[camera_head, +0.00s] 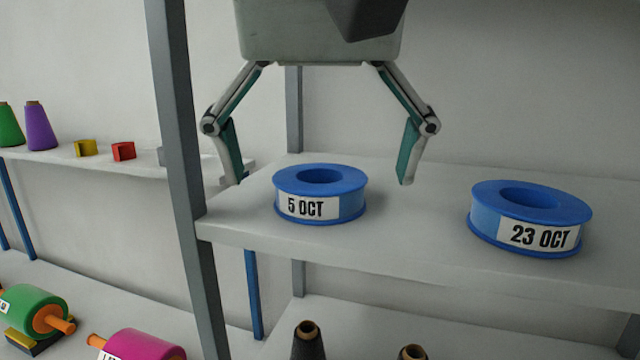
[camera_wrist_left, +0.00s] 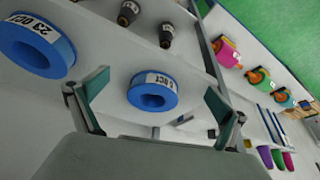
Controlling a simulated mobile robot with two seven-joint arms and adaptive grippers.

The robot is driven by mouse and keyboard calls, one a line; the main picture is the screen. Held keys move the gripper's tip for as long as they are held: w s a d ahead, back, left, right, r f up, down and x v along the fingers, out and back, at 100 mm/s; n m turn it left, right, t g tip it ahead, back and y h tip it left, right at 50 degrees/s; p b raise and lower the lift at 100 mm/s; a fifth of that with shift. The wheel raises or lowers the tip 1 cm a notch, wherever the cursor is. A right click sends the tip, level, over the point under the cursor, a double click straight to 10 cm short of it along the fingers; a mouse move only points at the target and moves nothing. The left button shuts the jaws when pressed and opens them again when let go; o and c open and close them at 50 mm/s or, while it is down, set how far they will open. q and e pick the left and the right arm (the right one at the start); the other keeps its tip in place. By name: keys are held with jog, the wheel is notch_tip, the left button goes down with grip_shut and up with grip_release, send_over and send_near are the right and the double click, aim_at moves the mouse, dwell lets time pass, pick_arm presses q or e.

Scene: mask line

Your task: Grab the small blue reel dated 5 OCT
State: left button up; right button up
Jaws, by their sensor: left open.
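The small blue reel dated 5 OCT (camera_head: 346,206) lies flat on the white shelf (camera_head: 415,240), its label facing me. My left gripper (camera_head: 322,182) is open, with its two fingers spread wide above and around the reel's left and right sides. The fingers appear apart from the reel. In the left wrist view the same reel (camera_wrist_left: 139,101) sits between the open fingers of my left gripper (camera_wrist_left: 151,92). A larger blue reel labelled 23 OCT (camera_head: 482,216) lies on the same shelf to the right. My right gripper is not in view.
A grey upright post (camera_head: 181,150) stands left of the shelf. Dark cones (camera_head: 308,343) stand on a lower shelf. Further left are a green spool (camera_head: 35,307), a magenta spool (camera_head: 150,345), and small yellow and red blocks. The shelf between the two reels is clear.

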pick_arm(q)
jog(key=p, duration=0.1)
send_near(320, 177)
jog(key=s+f, duration=0.2)
jog(key=f, duration=0.1)
jog(key=shift+s+f, duration=0.1)
jog(key=shift+f, duration=0.05)
jog(key=shift+x, duration=2.55)
jog(key=c, duration=1.2)
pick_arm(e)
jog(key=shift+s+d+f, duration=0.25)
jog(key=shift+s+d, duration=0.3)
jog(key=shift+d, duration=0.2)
